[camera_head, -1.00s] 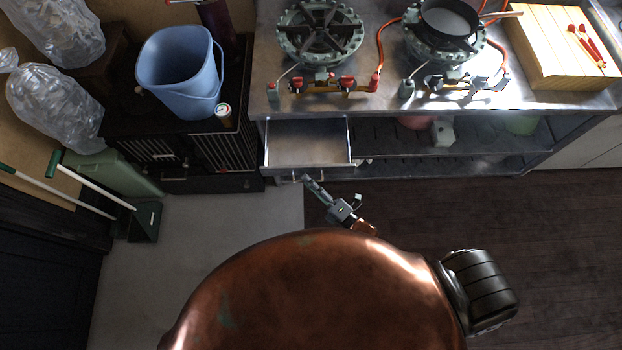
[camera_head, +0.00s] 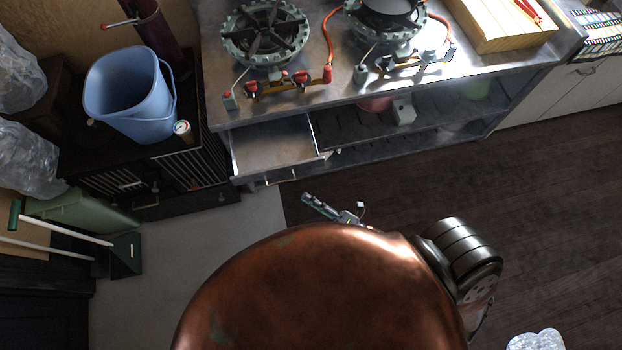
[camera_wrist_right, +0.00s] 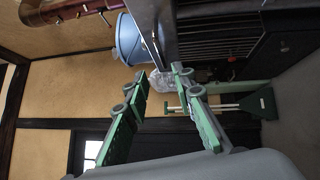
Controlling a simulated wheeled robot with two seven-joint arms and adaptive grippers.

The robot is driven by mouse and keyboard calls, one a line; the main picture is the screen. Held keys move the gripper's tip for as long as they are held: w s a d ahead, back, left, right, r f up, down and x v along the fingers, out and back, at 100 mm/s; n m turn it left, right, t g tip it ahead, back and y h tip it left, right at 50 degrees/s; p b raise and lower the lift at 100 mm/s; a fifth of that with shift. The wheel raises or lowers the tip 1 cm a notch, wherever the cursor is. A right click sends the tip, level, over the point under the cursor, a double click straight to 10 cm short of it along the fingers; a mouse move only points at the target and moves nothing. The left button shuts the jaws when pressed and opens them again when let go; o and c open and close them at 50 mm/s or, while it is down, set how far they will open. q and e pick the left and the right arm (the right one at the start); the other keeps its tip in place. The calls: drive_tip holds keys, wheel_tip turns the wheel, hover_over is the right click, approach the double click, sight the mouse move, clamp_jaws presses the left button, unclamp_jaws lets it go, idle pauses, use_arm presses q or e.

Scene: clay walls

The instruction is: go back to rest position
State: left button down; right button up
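My right gripper (camera_head: 318,206) shows small in the head view, past my copper-coloured body, over the floor in front of the metal counter. It is apart from the open drawer (camera_head: 272,146), which looks empty. In the right wrist view my right gripper (camera_wrist_right: 160,76) has its two green fingers spread with nothing between them. My left gripper is not in the head view.
The counter (camera_head: 340,106) carries gas burners (camera_head: 266,36) and a wooden box (camera_head: 497,22). A blue bucket (camera_head: 128,95) stands on a black cabinet (camera_head: 205,157). A green dustpan (camera_head: 124,255) is at the left.

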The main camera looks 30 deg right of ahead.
drive_tip(key=s+d+f+m+g+h+p, duration=0.1)
drive_tip(key=s+d+f+m+g+h, duration=0.3)
drive_tip(key=f, duration=0.6)
drive_tip(key=s+d+f+m+g+h, duration=0.1)
drive_tip(key=s+d+f+m, duration=0.3)
drive_tip(key=f, duration=0.6)
drive_tip(key=s+d+f+m+g+h+p, duration=0.1)
drive_tip(key=s+d+f+m+g+h, duration=0.25)
drive_tip(key=f+m, duration=0.45)
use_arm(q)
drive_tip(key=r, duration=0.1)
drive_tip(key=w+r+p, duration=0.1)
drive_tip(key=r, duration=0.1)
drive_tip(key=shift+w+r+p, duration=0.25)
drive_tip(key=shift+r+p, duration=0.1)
use_arm(e)
drive_tip(key=s+d+f+m+g, duration=0.1)
drive_tip(key=s+f, duration=0.3)
drive_tip(key=s, duration=0.5)
drive_tip(key=s+d+f+m+g, duration=0.1)
drive_tip(key=s+f+m+g, duration=0.3)
drive_tip(key=s, duration=0.5)
drive_tip(key=s+d+f+m+g+h, duration=0.1)
drive_tip(key=s+f+m+g, duration=0.2)
drive_tip(key=s, duration=0.6)
wheel_tip(320, 180, down, 2)
drive_tip(key=shift+f, duration=0.2)
